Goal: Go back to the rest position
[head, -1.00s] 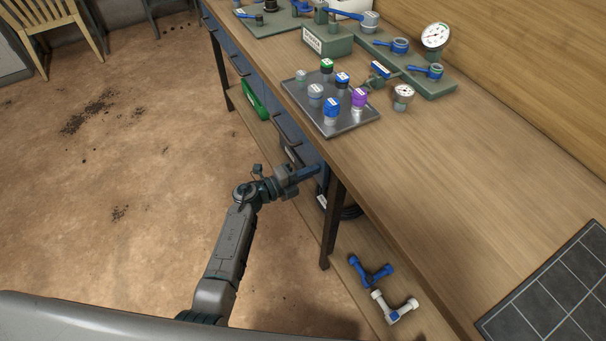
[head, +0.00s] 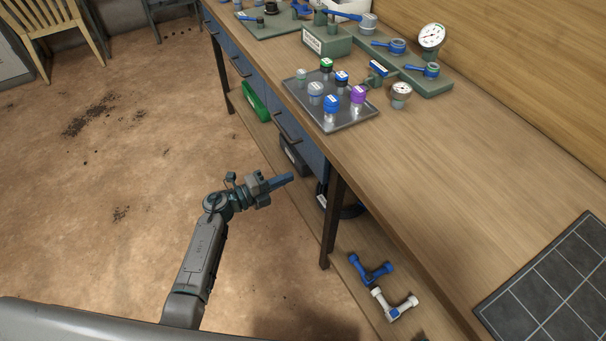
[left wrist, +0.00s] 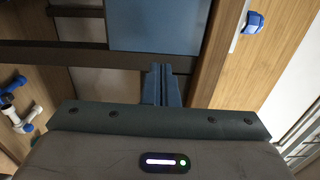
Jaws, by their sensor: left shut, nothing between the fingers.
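My left gripper (head: 284,180) hangs over the floor to the left of the workbench (head: 440,170), below the level of its top. Its blue fingers are together with nothing between them. In the left wrist view its fingers (left wrist: 161,85) point at the bench's blue drawer front (left wrist: 155,30), apart from it. My right gripper is in neither view.
A grey tray (head: 336,122) with several coloured caps stands near the bench's front edge. Green manifold blocks with blue valves (head: 396,47) and a gauge (head: 432,37) stand behind. Pipe fittings (head: 394,304) lie on the lower shelf. Open floor (head: 110,170) is at left.

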